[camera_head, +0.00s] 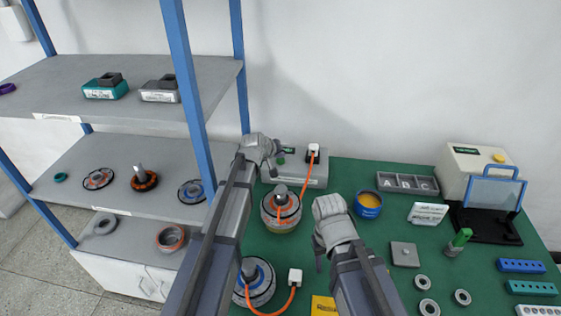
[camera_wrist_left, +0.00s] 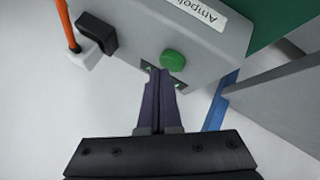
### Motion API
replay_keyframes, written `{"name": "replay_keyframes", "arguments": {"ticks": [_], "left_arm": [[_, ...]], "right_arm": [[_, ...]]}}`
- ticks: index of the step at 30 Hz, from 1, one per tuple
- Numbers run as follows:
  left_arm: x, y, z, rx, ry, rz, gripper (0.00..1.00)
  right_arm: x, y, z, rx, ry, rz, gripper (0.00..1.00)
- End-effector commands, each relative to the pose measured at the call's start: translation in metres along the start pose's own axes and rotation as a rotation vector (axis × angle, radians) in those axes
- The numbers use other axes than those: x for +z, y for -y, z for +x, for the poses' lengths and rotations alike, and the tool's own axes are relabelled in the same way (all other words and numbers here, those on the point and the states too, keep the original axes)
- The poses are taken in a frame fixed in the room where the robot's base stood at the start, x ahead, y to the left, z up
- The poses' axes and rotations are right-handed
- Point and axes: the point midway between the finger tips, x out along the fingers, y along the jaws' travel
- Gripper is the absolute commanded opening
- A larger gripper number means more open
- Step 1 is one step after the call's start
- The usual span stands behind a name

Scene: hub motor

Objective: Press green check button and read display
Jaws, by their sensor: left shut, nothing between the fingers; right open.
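The grey tester box (camera_head: 313,181) stands at the back left of the green table, with an orange cable plugged into it. In the left wrist view the box (camera_wrist_left: 215,75) has a round green button (camera_wrist_left: 172,60) and a white label reading "Ampel…", cut off. My left gripper (camera_head: 270,170) is at the box's left end. In the wrist view its shut, empty fingers (camera_wrist_left: 162,74) point at the button, their tips just short of or beside it; contact cannot be told. No readable display shows. My right gripper (camera_head: 319,258) is open and empty over the table's middle.
Hub motors (camera_head: 281,210) and (camera_head: 256,284) with orange cables stand near my left arm. A blue tin (camera_head: 368,204), an A-B-C tray (camera_head: 408,184) and a beige machine (camera_head: 468,171) are to the right. A blue-post shelf (camera_head: 190,100) stands close on the left.

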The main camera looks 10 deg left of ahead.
Motion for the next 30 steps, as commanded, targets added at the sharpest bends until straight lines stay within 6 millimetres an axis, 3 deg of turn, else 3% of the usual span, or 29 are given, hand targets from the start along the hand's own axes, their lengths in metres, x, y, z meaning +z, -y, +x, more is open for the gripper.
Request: {"name": "replay_keyframes", "arguments": {"ticks": [30], "left_arm": [[0.0039,0.0038,0.0053,0.000,0.000,0.000,0.00]], "right_arm": [[-0.0004,0.0007,0.0075,0.000,0.000,0.000,0.50]]}}
